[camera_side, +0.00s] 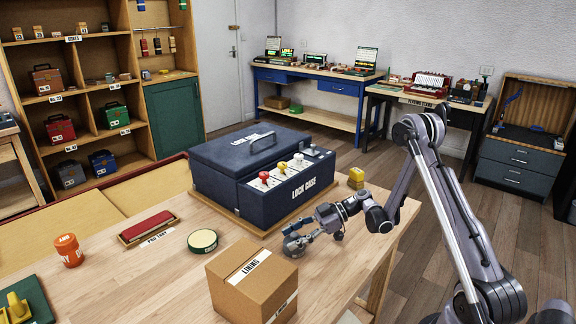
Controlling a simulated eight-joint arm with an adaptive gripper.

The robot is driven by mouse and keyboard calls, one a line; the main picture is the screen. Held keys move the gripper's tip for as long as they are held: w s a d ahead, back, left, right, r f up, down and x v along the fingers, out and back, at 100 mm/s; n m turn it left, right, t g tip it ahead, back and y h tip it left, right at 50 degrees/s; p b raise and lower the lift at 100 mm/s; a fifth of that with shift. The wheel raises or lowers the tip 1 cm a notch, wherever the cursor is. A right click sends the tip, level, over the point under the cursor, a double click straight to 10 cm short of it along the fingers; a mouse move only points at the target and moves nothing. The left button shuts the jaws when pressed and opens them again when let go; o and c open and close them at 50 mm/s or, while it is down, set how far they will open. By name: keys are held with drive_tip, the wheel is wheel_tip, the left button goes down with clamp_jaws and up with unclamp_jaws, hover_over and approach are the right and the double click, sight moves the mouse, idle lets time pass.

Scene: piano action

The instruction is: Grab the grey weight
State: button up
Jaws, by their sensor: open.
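My gripper (300,236) is open, low over the wooden workbench, in front of the dark blue lock case and behind the cardboard box. A small grey rounded shape (294,247) shows at its fingertips. It may be the grey weight, but it is too small and too close in colour to the fingers to tell. I cannot tell whether the fingers touch it or stand around it.
The lock case (215,185), with red, yellow and white knobs, stands behind my gripper. The "LINING" box (240,290) is close in front. A green-rimmed round tin (202,241), a red pad tray (148,227) and an orange pot (68,250) lie left.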

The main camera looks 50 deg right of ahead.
clamp_jaws()
drive_tip(key=shift+r, duration=0.15)
